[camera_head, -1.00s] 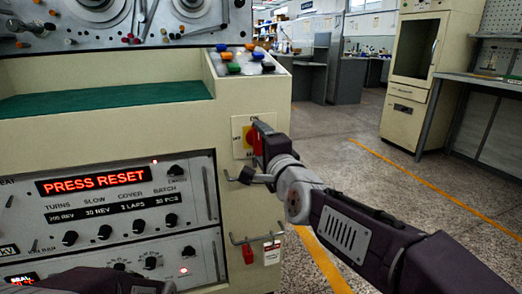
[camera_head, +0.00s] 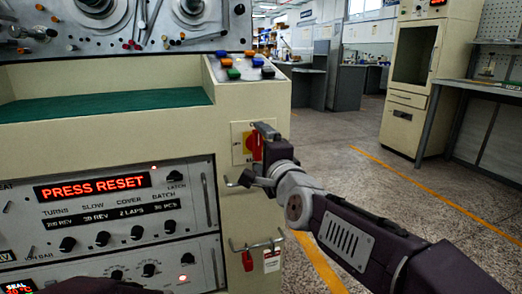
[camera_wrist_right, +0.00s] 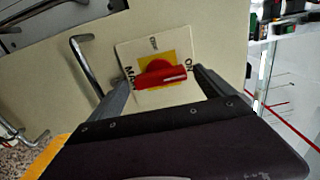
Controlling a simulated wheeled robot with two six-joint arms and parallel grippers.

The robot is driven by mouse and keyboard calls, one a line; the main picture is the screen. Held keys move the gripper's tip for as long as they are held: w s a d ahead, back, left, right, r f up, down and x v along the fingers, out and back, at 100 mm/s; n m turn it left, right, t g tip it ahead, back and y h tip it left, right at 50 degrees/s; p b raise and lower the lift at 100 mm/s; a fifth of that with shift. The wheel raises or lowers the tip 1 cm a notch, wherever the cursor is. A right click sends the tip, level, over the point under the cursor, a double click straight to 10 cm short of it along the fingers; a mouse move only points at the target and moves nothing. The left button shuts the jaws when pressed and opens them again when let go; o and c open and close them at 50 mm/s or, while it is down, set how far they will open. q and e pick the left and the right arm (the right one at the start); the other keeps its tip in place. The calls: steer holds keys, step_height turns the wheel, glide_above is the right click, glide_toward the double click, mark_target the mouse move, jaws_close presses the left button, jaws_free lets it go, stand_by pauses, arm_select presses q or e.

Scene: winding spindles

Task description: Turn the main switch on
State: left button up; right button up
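The main switch (camera_head: 249,143) is a red handle on a yellow square with a white plate, on the machine's front right panel. In the head view my right gripper (camera_head: 264,136) covers part of it. In the right wrist view the red handle (camera_wrist_right: 162,76) lies between the two fingers of my right gripper (camera_wrist_right: 163,84), with small gaps at its ends. These fingers look open. The handle's white mark points toward the ON label. The OFF label is at the plate's top in that view. My left gripper is out of view; only a dark part of my left arm shows at the bottom edge.
A metal hook handle (camera_head: 238,182) sticks out below the switch, close to my right gripper. A red padlock tag (camera_head: 247,260) hangs lower down on another bar (camera_head: 255,244). The red display (camera_head: 92,187) reads PRESS RESET. Colored buttons (camera_head: 243,69) sit above. Open floor lies right.

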steer(key=p+v, duration=0.8)
steer(key=v, duration=0.1)
steer(key=shift+r, duration=0.1)
